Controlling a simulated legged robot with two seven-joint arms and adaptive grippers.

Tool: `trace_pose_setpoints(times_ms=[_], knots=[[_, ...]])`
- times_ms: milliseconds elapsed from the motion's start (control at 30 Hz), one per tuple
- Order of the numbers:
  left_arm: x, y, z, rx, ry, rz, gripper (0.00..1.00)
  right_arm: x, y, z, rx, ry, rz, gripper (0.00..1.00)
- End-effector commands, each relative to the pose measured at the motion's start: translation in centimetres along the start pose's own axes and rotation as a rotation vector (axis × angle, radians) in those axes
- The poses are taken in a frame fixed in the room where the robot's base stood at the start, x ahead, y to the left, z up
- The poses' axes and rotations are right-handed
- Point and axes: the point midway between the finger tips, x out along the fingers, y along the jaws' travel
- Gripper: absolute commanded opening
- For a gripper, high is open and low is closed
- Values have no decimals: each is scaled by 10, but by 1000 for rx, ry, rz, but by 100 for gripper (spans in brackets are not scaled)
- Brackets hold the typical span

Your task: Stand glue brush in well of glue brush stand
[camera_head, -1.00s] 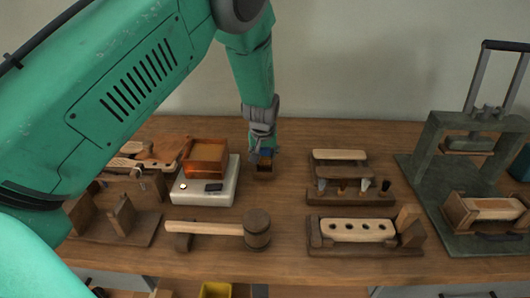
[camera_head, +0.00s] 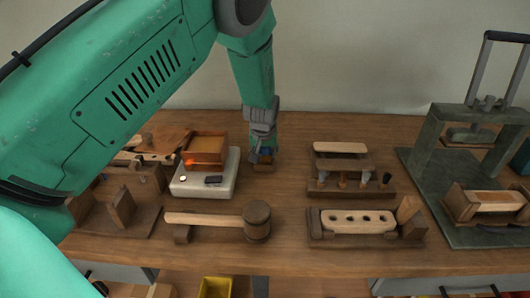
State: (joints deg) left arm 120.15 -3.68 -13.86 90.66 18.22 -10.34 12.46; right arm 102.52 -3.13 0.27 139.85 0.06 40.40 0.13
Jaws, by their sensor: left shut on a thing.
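My left gripper (camera_head: 262,153) points down behind the middle of the bench, to the right of the white box. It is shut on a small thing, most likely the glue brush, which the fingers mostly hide. A small brown wooden block (camera_head: 263,168), likely the glue brush stand, sits directly under the fingertips. Its well is hidden, and I cannot tell whether the brush is inside it or just above it. My right gripper is not in view.
A white box (camera_head: 190,187) with a glowing wooden frame stands left of the gripper. A mallet (camera_head: 257,222) lies in front. To the right are a tool rack (camera_head: 350,189), a holed wooden block (camera_head: 357,221) and a green press (camera_head: 440,138). The bench between gripper and rack is clear.

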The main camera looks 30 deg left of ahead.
Motion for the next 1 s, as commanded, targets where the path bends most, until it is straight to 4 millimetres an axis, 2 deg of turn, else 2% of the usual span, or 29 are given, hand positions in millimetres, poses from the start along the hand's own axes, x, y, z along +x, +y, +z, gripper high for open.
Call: trace_pose_setpoints(times_ms=[100,500,533,567,600,1000], knots=[[6,0,5,0,-10,-2,3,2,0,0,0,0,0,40],[9,1,9,0,-21,-3,3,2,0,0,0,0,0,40],[9,1,9,0,-21,-3,45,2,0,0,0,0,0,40],[9,1,10,0,-21,-3,55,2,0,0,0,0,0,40],[9,1,10,0,-22,-3,58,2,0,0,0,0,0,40],[6,-1,9,-1,-17,-3,58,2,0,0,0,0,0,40]])
